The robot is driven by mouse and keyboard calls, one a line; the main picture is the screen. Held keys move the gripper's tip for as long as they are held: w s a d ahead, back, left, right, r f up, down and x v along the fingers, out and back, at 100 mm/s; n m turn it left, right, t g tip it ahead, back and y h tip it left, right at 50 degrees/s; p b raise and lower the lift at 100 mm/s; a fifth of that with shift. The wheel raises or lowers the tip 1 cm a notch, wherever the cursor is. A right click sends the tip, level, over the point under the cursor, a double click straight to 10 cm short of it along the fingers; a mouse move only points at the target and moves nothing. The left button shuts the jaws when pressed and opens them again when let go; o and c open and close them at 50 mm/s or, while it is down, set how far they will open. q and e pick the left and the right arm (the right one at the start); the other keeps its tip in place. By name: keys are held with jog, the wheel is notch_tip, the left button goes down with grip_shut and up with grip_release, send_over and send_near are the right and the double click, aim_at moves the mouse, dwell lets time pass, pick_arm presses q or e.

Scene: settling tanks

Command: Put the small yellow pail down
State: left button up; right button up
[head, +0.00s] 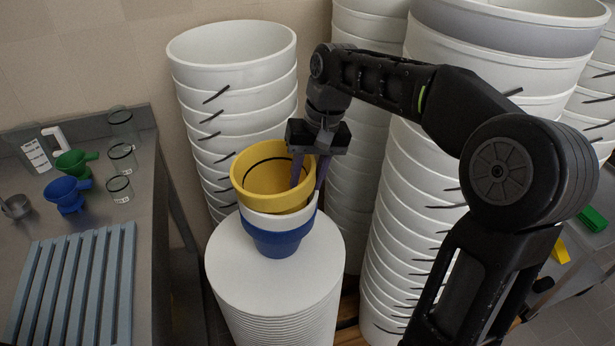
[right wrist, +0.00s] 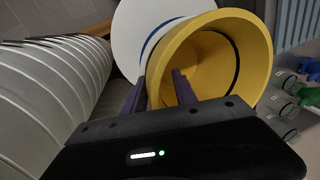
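The small yellow pail (head: 262,197) has its mouth up. It sits in or on a white pail (head: 284,225), which sits in a blue pail (head: 280,245). This pile stands on a round white stack top (head: 235,262). My right gripper (head: 307,185) points down at the pail's right rim, one purple finger inside the mouth and one outside. The fingers are spread wider than the thin wall between them, so it looks open. The right wrist view shows the yellow pail (right wrist: 255,45) with its wall between the fingers (right wrist: 160,90). My left gripper is not in view.
Tall stacks of white buckets stand behind (head: 232,55) and to the right (head: 425,170), close to my right arm. A metal bench (head: 150,220) at left holds a slatted blue rack (head: 75,285), green and blue funnels, and clear beakers. Green and yellow items lie far right.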

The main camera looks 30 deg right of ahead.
aim_at(310, 162)
jog(key=shift+s+a+f, duration=0.15)
jog(key=shift+s+f, duration=0.15)
jog(key=shift+f, duration=0.5)
jog(key=shift+w+r, duration=0.15)
jog(key=shift+r, duration=0.35)
jog(key=r, duration=0.2)
jog(key=d+r+p, duration=0.1)
jog(key=r, duration=0.2)
jog(key=shift+w+r, duration=0.15)
jog(key=r+p, duration=0.4)
jog(key=p, duration=0.1)
jog(key=shift+s+d+r, duration=0.25)
jog(key=shift+d+r, duration=0.1)
jog(key=shift+d, duration=0.05)
jog(key=shift+d+r+p, duration=0.2)
jog(key=shift+r+p, duration=0.5)
